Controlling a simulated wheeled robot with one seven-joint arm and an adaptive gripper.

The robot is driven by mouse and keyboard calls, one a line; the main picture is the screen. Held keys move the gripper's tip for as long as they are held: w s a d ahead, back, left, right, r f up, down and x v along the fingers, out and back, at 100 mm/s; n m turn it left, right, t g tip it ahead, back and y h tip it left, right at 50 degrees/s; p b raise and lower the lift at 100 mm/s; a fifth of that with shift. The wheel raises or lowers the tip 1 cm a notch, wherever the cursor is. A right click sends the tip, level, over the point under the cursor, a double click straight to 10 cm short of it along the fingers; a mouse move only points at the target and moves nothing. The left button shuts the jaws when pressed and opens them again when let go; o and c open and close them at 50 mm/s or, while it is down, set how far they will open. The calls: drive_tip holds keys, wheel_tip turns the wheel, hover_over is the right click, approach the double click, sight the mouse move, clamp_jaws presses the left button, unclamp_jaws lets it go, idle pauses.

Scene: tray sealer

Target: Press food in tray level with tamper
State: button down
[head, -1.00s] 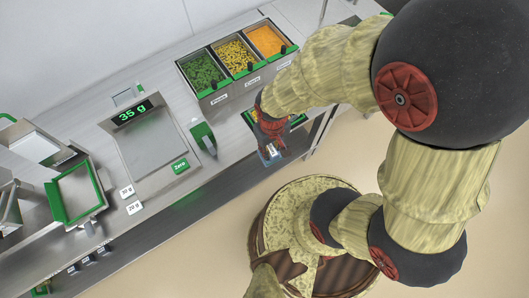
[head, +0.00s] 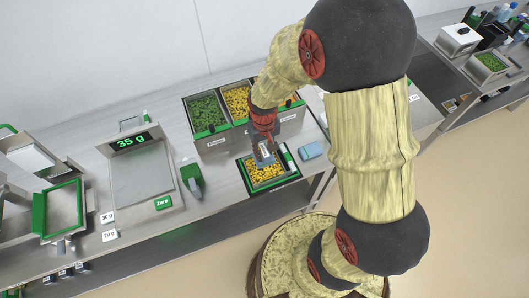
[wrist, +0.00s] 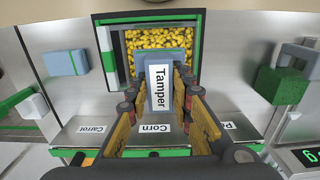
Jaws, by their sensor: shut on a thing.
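My gripper (head: 264,142) is shut on the tamper (head: 265,156), a grey-blue block. The wrist view shows the fingers (wrist: 162,104) on both sides of the tamper (wrist: 159,88) and its white "Tamper" label. The tray (head: 248,182) holds yellow corn (head: 267,174) and sits on a green-framed station. The tamper is over the tray's back part, and corn (wrist: 155,38) shows around it in the wrist view. Its underside is hidden, so I cannot tell whether it touches the corn.
Bins of green food (head: 204,112), corn and an orange food stand behind the tray. A blue block (head: 310,150) lies right of it. A green scoop-like item (head: 192,178) and a scale (head: 140,184) reading 35 g are to the left.

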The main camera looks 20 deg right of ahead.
drive_tip(key=shift+f+b, duration=1.35)
drive_tip(key=shift+f, duration=0.5)
drive_tip(key=shift+f+b, duration=0.65)
drive_tip(key=shift+f, duration=0.7)
drive_tip(key=shift+f, duration=0.45)
drive_tip(key=shift+s, duration=0.1)
wheel_tip(320, 180, up, 8)
drive_tip(key=p, duration=0.6)
drive_tip(key=shift+f, duration=0.15)
drive_tip(key=shift+f, duration=0.1)
